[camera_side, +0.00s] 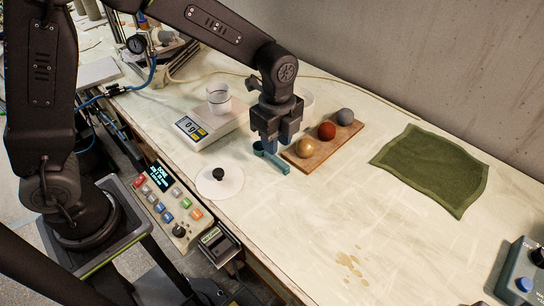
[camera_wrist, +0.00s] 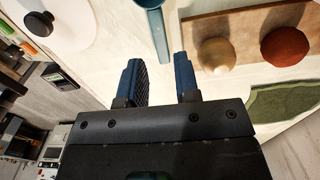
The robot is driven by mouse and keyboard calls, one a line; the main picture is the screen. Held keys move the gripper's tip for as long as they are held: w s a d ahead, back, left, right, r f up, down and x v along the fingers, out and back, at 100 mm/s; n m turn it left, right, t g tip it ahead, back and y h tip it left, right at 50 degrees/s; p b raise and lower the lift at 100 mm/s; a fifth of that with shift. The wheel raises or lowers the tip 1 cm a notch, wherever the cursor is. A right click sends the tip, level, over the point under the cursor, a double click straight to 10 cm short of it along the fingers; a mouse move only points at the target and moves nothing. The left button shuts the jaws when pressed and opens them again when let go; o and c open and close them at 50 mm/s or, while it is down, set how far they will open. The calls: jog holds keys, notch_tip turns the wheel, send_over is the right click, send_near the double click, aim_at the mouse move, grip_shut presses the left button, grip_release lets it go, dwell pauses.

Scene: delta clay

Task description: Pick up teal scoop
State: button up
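The teal scoop (camera_side: 281,165) lies on the pale worktop, beside the left end of a wooden board. In the wrist view, its handle (camera_wrist: 160,38) points down toward the gap between my fingers, and its bowl is cut off by the top edge. My gripper (camera_side: 275,143) points down just over the scoop and hides part of it in the side view. In the wrist view my gripper (camera_wrist: 157,62) is open, with blue fingers either side of the handle's end line. I see no finger touching the scoop.
The wooden board (camera_side: 311,163) with a tan ball (camera_side: 304,146), a red ball (camera_side: 327,131) and a grey ball (camera_side: 345,116) is close on the right. A green cloth (camera_side: 432,167) lies farther right.

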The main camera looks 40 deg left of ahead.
aim_at(277, 159)
jog(key=shift+f, duration=2.7)
jog(key=shift+c, duration=0.4)
grip_shut()
